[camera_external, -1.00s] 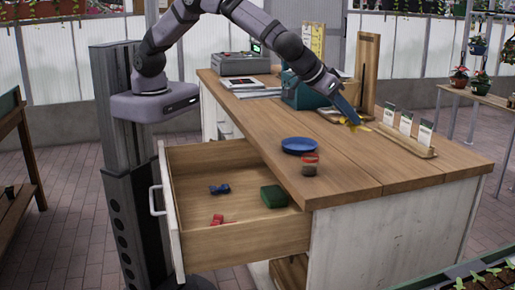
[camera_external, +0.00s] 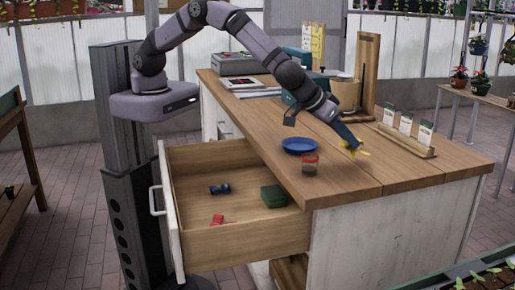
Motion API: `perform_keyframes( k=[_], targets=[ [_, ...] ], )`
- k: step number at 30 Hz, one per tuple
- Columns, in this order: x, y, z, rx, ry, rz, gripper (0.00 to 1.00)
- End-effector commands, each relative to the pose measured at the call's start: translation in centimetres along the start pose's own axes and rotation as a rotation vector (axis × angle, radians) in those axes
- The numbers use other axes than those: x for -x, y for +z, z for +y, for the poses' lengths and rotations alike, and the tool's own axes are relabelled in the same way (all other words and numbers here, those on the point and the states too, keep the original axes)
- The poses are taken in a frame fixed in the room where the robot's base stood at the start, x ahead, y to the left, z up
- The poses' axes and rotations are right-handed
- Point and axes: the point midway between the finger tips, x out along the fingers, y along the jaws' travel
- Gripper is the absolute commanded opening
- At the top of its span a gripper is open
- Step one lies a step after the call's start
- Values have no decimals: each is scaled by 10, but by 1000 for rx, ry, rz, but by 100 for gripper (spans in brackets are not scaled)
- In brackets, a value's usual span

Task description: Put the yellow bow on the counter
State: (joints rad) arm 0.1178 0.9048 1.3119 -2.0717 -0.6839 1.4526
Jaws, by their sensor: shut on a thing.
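The yellow bow (camera_external: 354,149) is at the tip of my gripper (camera_external: 349,144), low over the wooden counter (camera_external: 390,174). My gripper is shut on the bow. I cannot tell whether the bow touches the counter top. Part of the bow is hidden behind the fingers.
A blue plate (camera_external: 299,145) and a small red-topped jar (camera_external: 310,165) stand left of the bow. A card holder (camera_external: 407,140) stands to its right. The open drawer (camera_external: 245,240) holds a blue bow (camera_external: 219,188), a red bow (camera_external: 217,219) and a green box (camera_external: 273,196).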

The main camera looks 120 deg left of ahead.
Motion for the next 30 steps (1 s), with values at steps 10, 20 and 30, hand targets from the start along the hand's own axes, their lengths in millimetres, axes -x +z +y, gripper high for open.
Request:
perform_keyframes(
  k=[10, 20, 30],
  targets=[
    [-19, 19, 0, -2, -2, -1, 0],
    [-26, 26, 0, 1, 1, 0, 0],
    [-28, 28, 0, 0, 0, 0, 37]
  ],
)
